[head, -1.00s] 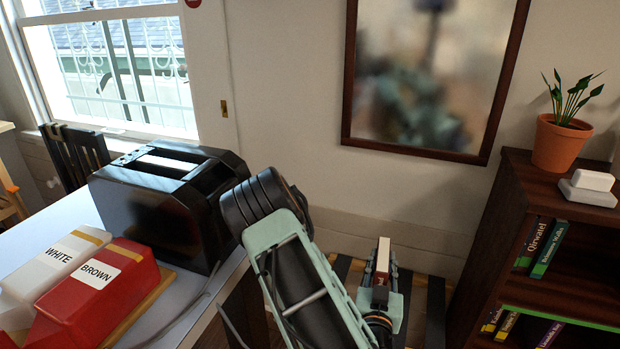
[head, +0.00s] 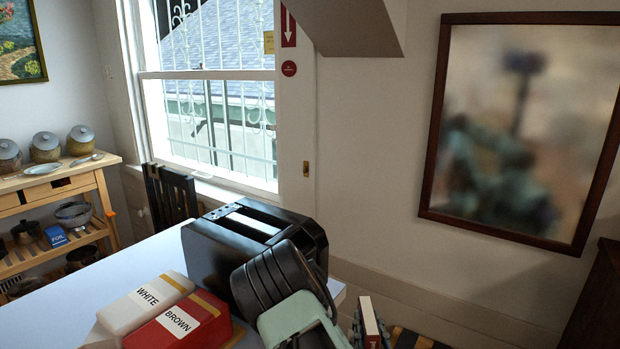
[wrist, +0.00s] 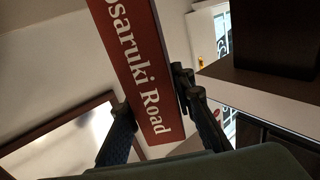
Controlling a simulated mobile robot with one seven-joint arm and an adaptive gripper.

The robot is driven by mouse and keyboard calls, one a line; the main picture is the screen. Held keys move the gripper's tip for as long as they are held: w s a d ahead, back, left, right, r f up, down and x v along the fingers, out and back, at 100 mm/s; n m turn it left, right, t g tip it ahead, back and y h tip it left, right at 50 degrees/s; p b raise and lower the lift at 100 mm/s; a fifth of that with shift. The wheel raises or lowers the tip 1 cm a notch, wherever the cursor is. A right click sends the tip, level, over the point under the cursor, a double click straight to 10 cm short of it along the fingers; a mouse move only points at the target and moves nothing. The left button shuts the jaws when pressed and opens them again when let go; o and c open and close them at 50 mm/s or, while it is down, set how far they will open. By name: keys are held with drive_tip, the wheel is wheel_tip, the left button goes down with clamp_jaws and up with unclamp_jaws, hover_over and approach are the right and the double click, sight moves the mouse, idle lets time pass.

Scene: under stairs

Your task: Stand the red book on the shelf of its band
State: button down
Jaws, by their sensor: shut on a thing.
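The red book (wrist: 135,60) fills the upper middle of the wrist view, its spine lettered "...osaruki Road" in white. My gripper (wrist: 158,115) is shut on it, with one dark finger on each side of its lower end. In the head view the book (head: 370,318) shows as a thin upright strip with pale pages and a red edge, at the bottom centre-right, and my gripper (head: 371,338) is partly cut off by the frame. The dark wooden bookcase (head: 598,305) shows only as a sliver at the right edge. Its shelves and bands are out of view.
A white table (head: 60,305) bears a black toaster (head: 215,265), a white box (head: 140,305) and a red box (head: 185,325) left of my arm. A framed mirror-like panel (head: 520,130) hangs on the wall. A wooden rack (head: 100,185) stands far left.

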wheel_tip(320, 180, up, 20)
drive_tip(key=p, duration=1.8)
drive_tip(key=shift+f, duration=0.25)
drive_tip(key=shift+d, duration=0.1)
drive_tip(key=shift+d, duration=0.1)
